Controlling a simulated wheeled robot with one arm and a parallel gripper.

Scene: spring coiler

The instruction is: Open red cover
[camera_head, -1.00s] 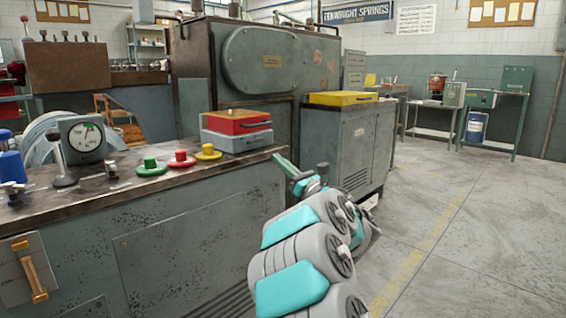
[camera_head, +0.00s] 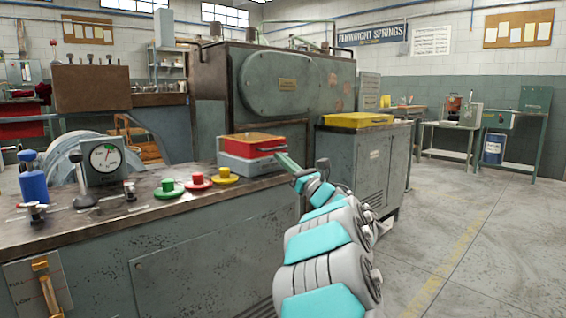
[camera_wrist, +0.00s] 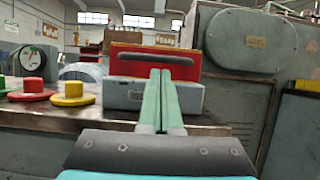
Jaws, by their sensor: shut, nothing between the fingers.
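The red cover (camera_head: 252,143) sits on top of a small grey box (camera_head: 250,165) at the right end of the machine bench. In the wrist view the red cover (camera_wrist: 130,62) shows its front side with a long dark handle (camera_wrist: 156,57). The cover looks closed in the head view. My gripper (camera_head: 282,156) has its green fingers at the right side of the box, close to the handle end. In the wrist view the fingers (camera_wrist: 160,72) are together and empty, overlapping the cover's front. I cannot tell whether they touch it.
Green (camera_head: 170,188), red (camera_head: 197,181) and yellow (camera_head: 224,174) buttons stand left of the box. A cabinet with a yellow lid (camera_head: 358,120) stands behind right. The floor at right is clear.

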